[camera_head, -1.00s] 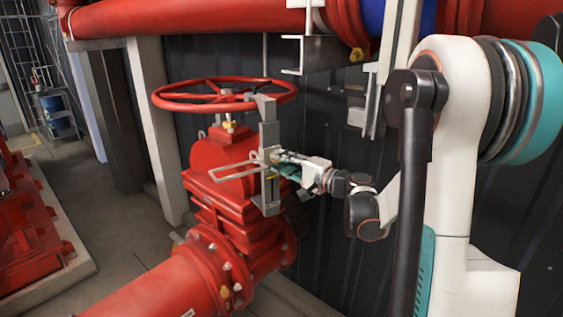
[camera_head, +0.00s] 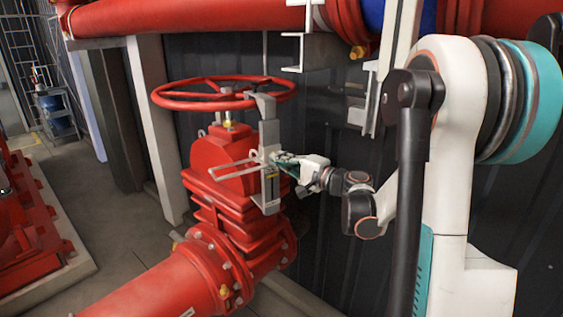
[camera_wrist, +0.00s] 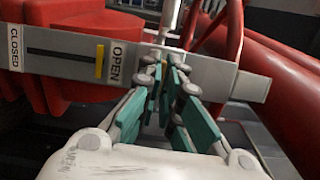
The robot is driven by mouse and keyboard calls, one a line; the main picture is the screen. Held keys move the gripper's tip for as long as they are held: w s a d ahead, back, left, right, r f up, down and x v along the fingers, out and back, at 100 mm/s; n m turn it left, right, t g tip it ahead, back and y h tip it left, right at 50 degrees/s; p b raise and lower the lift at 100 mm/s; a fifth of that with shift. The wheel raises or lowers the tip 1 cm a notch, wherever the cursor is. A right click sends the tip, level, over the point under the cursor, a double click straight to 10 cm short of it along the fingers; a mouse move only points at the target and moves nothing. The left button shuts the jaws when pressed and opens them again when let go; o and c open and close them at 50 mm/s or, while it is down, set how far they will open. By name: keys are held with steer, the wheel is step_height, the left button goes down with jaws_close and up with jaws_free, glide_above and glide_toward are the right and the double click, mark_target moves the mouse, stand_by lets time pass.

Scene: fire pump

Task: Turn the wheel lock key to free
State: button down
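The wheel lock is a grey bracket (camera_head: 270,188) on the red valve, reaching up to the rim of the red handwheel (camera_head: 225,94). In the wrist view its lock plate (camera_wrist: 75,54) reads CLOSED at the left and OPEN at the right. A yellow marker (camera_wrist: 99,61) stands in the slot beside OPEN. A small brass-coloured part (camera_wrist: 163,66), perhaps the key, shows at my fingertips. My gripper (camera_wrist: 167,72) is at the plate, right of OPEN, its teal-padded fingers converging around that part. The fingers hide most of it, so a firm grip cannot be told.
A wire-like handle (camera_head: 232,172) juts left from the bracket. A red pipe (camera_head: 165,288) runs below the valve and another (camera_head: 190,22) crosses above. A dark ribbed wall (camera_head: 330,230) stands close behind my arm. Open floor (camera_head: 125,225) lies to the left.

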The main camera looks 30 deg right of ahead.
steer(key=shift+a+f+m+t+h+b, duration=0.1)
steer(key=shift+m+t+h+b, duration=0.75)
steer(key=shift+m+b, duration=1.75)
steer(key=shift+a+f+m+t+h+b, duration=0.1)
steer(key=shift+m+t+h+b, duration=0.65)
steer(key=shift+m, duration=3.6)
steer(key=shift+a+f+m+t+h+b, duration=0.1)
steer(key=shift+m+t+h+b, duration=0.5)
steer(key=shift+m+h+b, duration=1.9)
steer(key=m+y+p, duration=0.1)
steer(key=m+y, duration=0.1)
steer(key=shift+m+y, duration=0.25)
steer(key=shift+y, duration=0.15)
steer(key=c, duration=1.8)
jaws_free()
steer(key=shift+s, duration=0.1)
